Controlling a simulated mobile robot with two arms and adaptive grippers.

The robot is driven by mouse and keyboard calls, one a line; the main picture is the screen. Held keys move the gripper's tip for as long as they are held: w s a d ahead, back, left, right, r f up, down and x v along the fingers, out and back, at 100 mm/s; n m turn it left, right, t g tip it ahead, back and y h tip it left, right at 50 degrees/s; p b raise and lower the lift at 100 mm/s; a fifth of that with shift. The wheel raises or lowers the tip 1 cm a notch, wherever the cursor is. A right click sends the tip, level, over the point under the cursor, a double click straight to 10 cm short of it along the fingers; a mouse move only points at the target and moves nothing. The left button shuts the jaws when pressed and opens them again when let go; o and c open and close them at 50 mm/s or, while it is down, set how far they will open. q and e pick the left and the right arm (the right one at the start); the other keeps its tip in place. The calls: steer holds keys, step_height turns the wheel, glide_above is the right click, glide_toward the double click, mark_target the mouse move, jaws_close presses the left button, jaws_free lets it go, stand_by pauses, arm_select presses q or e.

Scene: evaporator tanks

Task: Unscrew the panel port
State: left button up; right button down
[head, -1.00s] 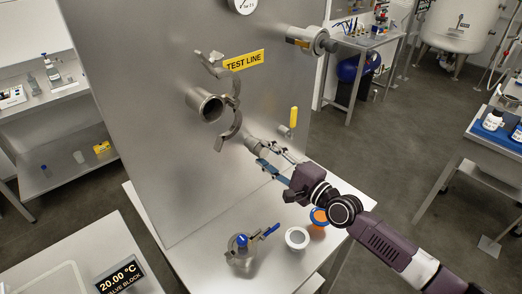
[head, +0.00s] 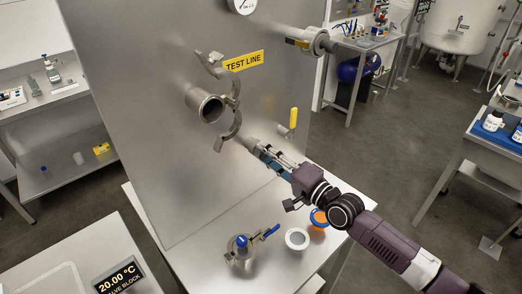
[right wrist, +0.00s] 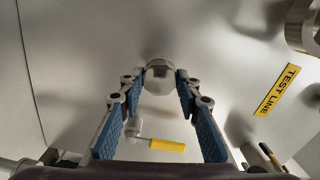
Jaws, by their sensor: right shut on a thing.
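The panel port (head: 247,141) is a small grey metal fitting on the steel panel (head: 150,100), below the open clamp. It also shows in the right wrist view (right wrist: 160,77), where its end sits between the blue-padded fingers. My right gripper (head: 260,150) is shut on it, with one finger on each side. How far the port is turned cannot be told. My left gripper is not in view.
An open hinged clamp (head: 236,125) hangs around a pipe stub (head: 207,106) just above left. A yellow-handled valve (head: 293,118) is close on the right. A blue-handled valve (head: 241,246), a white ring (head: 298,238) and an orange-and-blue ring (head: 319,217) lie on the bench below.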

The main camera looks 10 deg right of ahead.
steer(key=shift+f, duration=0.25)
steer(key=n, duration=0.5)
steer(key=shift+s, duration=0.1)
steer(key=shift+f, duration=0.1)
steer(key=n, duration=0.4)
steer(key=shift+a+n, duration=0.1)
steer(key=shift+n, duration=0.3)
steer(key=shift+s, duration=0.2)
steer(key=shift+s+d, duration=0.15)
steer(key=shift+d, duration=0.1)
steer(key=shift+s+d+r+p, duration=0.2)
steer(key=shift+s+d+p, duration=0.1)
steer(key=shift+s+p, duration=0.05)
